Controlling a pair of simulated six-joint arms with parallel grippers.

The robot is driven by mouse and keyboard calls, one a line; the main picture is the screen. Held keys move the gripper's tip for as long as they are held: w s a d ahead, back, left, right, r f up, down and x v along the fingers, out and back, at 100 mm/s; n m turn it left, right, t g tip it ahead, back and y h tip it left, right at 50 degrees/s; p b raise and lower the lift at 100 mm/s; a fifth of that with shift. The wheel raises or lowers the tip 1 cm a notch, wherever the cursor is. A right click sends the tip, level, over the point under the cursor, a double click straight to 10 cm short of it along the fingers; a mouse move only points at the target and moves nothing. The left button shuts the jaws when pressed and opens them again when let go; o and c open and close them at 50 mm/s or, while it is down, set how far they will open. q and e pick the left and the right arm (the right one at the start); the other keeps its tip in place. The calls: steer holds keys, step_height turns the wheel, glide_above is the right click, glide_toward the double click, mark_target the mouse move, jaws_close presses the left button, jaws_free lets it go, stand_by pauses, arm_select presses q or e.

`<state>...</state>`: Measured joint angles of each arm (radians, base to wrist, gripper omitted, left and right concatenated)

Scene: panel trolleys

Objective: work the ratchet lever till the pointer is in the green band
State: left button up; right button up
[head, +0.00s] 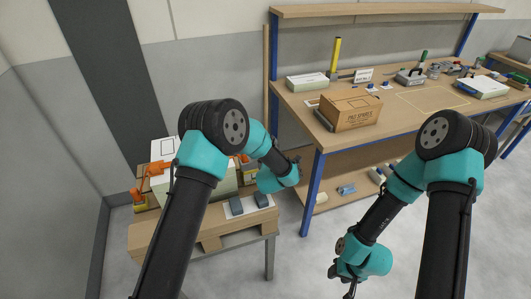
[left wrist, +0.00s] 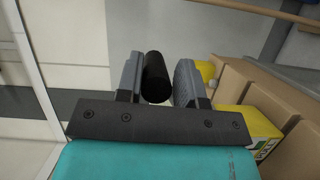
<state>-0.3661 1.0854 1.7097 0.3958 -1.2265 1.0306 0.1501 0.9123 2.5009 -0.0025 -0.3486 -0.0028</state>
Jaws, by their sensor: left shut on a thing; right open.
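My left gripper (left wrist: 158,82) is shut on a black cylindrical grip (left wrist: 156,76), which sits between its two grey fingers in the left wrist view. I take this grip to be the lever's handle; the rest of the lever does not show there. In the head view my left arm reaches over the low wooden stand at the left, and its fingers and the grip cannot be made out. The pointer and the green band are not visible in either view. My right gripper (head: 349,289) is open and empty, low over the floor at the bottom edge.
The low wooden stand (head: 195,248) carries a pale box, orange parts (head: 153,168) and two grey blocks (head: 236,206). A yellow box (left wrist: 252,124) is right of my left fingers. Floor between is clear.

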arm_select(q)
step_height(320, 180, down, 2)
steer(key=shift+w+d+f+m+g, duration=0.15)
steer(key=shift+m+g, duration=0.15)
steer(key=shift+m, duration=0.2)
steer(key=shift+s+f+m+g, duration=0.1)
steer(key=shift+m+g, duration=0.2)
steer(key=shift+m, duration=0.2)
steer(key=shift+w+d+f+m+g+y, duration=0.1)
steer(key=shift+d+f+m+g+y, duration=0.1)
steer(key=shift+f+m, duration=0.3)
steer(key=shift+w+d+f+m+g+y, duration=0.1)
steer(key=shift+f+m+g+y, duration=0.1)
steer(key=shift+f+m, duration=0.3)
steer(key=shift+f+m, duration=0.3)
steer(key=shift+f, duration=0.1)
steer(key=o, duration=0.9)
steer(key=shift+a+r, duration=0.15)
steer(key=shift+r, duration=0.05)
steer(key=shift+d, duration=0.2)
